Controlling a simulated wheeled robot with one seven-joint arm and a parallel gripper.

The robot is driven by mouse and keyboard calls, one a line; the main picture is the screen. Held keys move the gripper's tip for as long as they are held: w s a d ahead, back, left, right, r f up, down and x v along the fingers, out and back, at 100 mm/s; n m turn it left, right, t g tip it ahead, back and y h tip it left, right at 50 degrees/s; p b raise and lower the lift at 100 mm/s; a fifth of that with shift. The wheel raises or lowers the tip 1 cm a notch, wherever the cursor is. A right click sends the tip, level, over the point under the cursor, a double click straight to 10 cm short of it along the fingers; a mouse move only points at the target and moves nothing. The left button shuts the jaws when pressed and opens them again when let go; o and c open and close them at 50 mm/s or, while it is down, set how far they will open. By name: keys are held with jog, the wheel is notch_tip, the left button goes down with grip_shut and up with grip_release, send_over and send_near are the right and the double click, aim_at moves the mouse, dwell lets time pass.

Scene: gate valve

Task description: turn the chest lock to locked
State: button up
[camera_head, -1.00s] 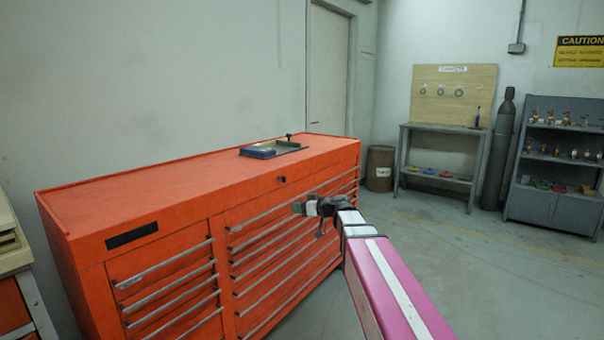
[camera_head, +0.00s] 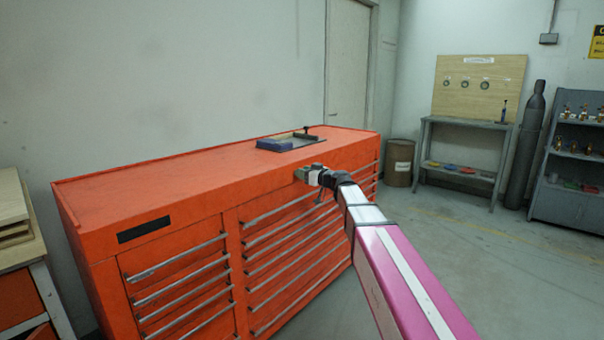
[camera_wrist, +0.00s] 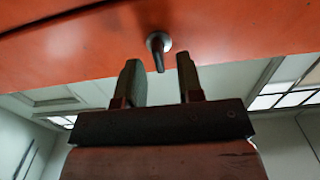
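The orange tool chest (camera_head: 150,190) stands against the wall in the head view. Its lock (camera_wrist: 158,46) shows in the wrist view as a round metal piece with a dark tab, on the orange face (camera_wrist: 80,45). My gripper (camera_wrist: 158,78) is open, with one finger on each side of the tab's line. The tab's end reaches about level with the fingertips, between them; I cannot tell whether either finger touches it. In the head view my gripper (camera_head: 302,173) is at the chest's upper front edge and hides the lock.
A tray with a blue item (camera_head: 275,144) lies on the chest top. Drawer handles (camera_head: 180,260) stick out below my gripper. A drum (camera_head: 399,163), a workbench (camera_head: 465,125) and a gas cylinder (camera_head: 525,150) stand at the back right. The floor to the right is clear.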

jog(key=shift+w+a, duration=0.35)
jog(key=shift+a, duration=0.15)
grip_shut()
